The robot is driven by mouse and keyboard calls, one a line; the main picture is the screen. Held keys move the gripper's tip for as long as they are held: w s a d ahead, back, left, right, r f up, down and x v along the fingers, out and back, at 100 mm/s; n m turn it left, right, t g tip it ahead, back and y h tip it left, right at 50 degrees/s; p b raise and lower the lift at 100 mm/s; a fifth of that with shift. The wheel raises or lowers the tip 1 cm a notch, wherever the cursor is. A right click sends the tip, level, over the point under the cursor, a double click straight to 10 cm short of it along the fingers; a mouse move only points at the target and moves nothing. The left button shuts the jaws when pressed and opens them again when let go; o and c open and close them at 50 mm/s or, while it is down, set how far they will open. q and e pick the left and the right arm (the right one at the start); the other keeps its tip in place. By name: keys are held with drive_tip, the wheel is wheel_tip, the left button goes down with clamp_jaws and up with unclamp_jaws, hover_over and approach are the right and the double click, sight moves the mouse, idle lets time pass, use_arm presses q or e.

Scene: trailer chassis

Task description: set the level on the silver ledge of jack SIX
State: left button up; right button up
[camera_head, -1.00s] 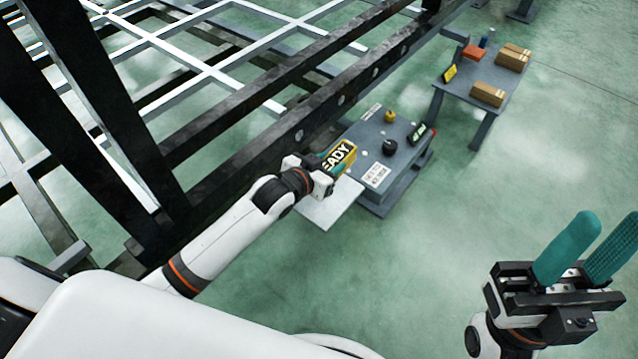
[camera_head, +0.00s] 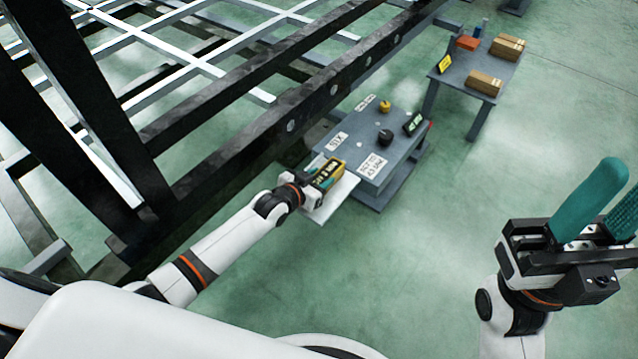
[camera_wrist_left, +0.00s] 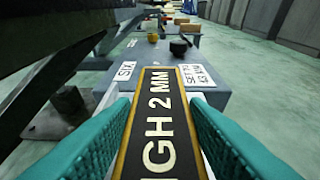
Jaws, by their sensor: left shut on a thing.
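The level is a yellow bar with a black face (camera_head: 329,174). In the left wrist view its face (camera_wrist_left: 160,125) reads "HIGH 2 MM". My left gripper (camera_head: 318,184) is shut on it, with teal fingers on both sides. The level is at the silver ledge (camera_head: 342,197), a pale plate on the near side of the grey jack (camera_head: 350,155). I cannot tell whether it touches the ledge. The label SIX (camera_head: 337,142) is on the jack's top and also shows in the left wrist view (camera_wrist_left: 124,71). My right gripper (camera_head: 606,205) is open and empty at the right.
A grey table (camera_head: 470,72) with boxes stands beyond. The floor at right is clear.

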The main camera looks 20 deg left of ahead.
use_arm(q)
drive_tip(key=shift+f, duration=0.1)
drive_tip(key=o, duration=1.2)
drive_tip(key=shift+c, duration=0.2)
